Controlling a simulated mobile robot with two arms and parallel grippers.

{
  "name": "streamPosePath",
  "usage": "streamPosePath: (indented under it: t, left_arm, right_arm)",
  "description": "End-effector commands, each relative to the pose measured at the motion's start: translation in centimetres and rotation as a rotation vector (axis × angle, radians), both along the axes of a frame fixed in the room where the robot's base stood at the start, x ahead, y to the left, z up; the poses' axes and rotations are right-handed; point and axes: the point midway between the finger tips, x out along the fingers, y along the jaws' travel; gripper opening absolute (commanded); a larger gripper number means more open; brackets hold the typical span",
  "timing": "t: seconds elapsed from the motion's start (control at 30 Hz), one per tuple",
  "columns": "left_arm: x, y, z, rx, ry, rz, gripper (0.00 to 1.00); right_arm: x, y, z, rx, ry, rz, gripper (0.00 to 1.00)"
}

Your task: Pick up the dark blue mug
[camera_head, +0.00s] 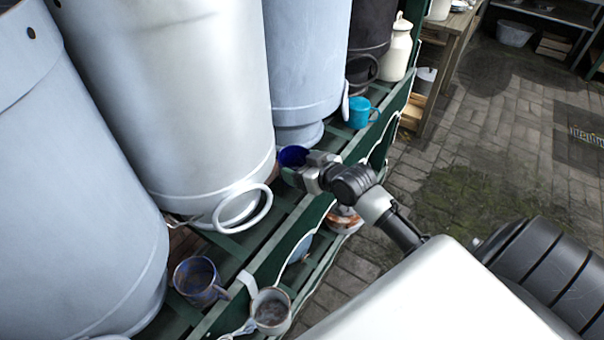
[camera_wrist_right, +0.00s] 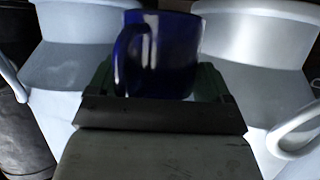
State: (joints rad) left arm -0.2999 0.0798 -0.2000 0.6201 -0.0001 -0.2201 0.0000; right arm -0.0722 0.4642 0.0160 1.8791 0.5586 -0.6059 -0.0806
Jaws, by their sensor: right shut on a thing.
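The dark blue mug (camera_head: 293,156) is at the middle of the head view, by the foot of a pale churn. My right gripper (camera_head: 304,172) is shut on it and covers its near side. In the right wrist view the glossy dark blue mug (camera_wrist_right: 172,52) stands upright between the jaws of the gripper (camera_wrist_right: 160,105), with its handle toward the camera at the left. The jaws hide its lower part. I cannot tell whether its base touches the shelf. My left gripper is not in view.
Large metal churns (camera_head: 175,90) fill the left on a green slatted shelf (camera_head: 262,240). A turquoise mug (camera_head: 362,112) stands beyond the gripper. A blue-brown mug (camera_head: 199,280) and a grey mug (camera_head: 270,311) are nearer. Open paving (camera_head: 490,120) lies to the right.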

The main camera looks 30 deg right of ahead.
Motion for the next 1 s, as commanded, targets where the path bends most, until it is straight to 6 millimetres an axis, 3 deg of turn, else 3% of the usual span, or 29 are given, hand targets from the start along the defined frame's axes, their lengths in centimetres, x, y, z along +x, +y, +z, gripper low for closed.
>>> streamPosePath:
  t: [0.3, 0.5, 0.7, 1.0]
  left_arm:
    - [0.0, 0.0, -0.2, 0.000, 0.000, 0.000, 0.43]
    - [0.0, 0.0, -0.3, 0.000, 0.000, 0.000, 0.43]
    - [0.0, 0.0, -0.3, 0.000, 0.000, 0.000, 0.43]
    - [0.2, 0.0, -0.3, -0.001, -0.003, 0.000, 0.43]
  right_arm:
    - [-6.0, -3.1, 4.4, -0.006, 0.001, 0.001, 0.51]
    - [-8.9, -4.7, 6.5, -0.003, 0.002, 0.000, 0.51]
    - [-10.2, -5.3, 7.4, -0.001, 0.000, -0.001, 0.51]
    - [-10.3, -5.4, 7.6, 0.000, -0.002, 0.000, 0.51]
